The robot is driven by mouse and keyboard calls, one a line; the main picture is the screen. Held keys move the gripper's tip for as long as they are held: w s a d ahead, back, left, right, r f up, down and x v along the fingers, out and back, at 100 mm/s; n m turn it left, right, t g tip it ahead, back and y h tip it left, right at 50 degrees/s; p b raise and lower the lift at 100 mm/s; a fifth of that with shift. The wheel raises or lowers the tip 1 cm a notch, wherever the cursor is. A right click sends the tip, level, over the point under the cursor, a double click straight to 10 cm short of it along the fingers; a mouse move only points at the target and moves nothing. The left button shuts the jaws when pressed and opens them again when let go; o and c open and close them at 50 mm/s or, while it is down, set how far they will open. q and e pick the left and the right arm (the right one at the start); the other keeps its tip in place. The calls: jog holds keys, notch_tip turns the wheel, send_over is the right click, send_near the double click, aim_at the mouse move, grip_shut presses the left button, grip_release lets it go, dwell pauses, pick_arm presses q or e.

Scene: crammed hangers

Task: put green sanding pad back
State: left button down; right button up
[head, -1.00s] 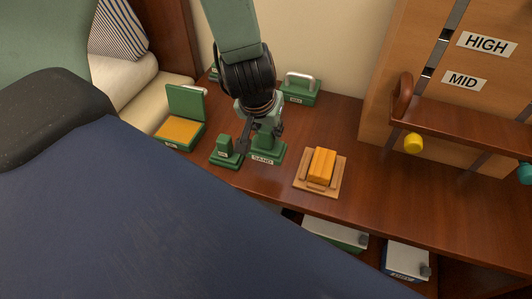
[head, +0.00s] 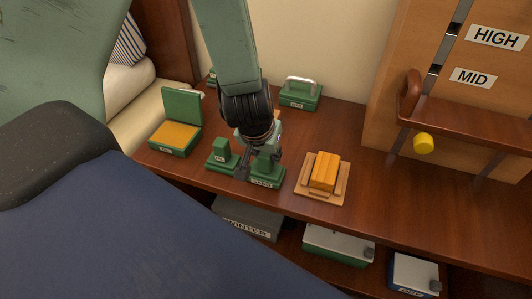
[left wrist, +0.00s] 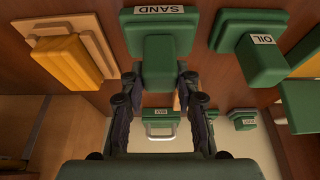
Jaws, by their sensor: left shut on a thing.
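A green sanding pad with a flat base, an upright block and a SAND label (head: 264,178) is at the front of the wooden shelf top in the head view. In the left wrist view the sanding pad (left wrist: 158,45) fills the top middle. My left gripper (head: 256,160) comes down over it from above. In the left wrist view the left gripper (left wrist: 158,80) has its fingers on both sides of the pad's block and is shut on it. I cannot tell whether the base touches the wood. My right gripper is not in view.
A green OIL pad (head: 221,156) stands close to the left. An orange block (head: 324,172) sits on a wooden tray (head: 337,195) to the right. An open green box (head: 174,149) and a handled green box (head: 299,97) stand behind. Bare wood lies right of the tray.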

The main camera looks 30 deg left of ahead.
pick_arm(q)
jog(key=shift+f, duration=0.15)
jog(key=shift+f, duration=0.15)
jog(key=c, duration=1.2)
grip_release()
jog(key=shift+w, duration=0.1)
jog(key=shift+o, duration=1.1)
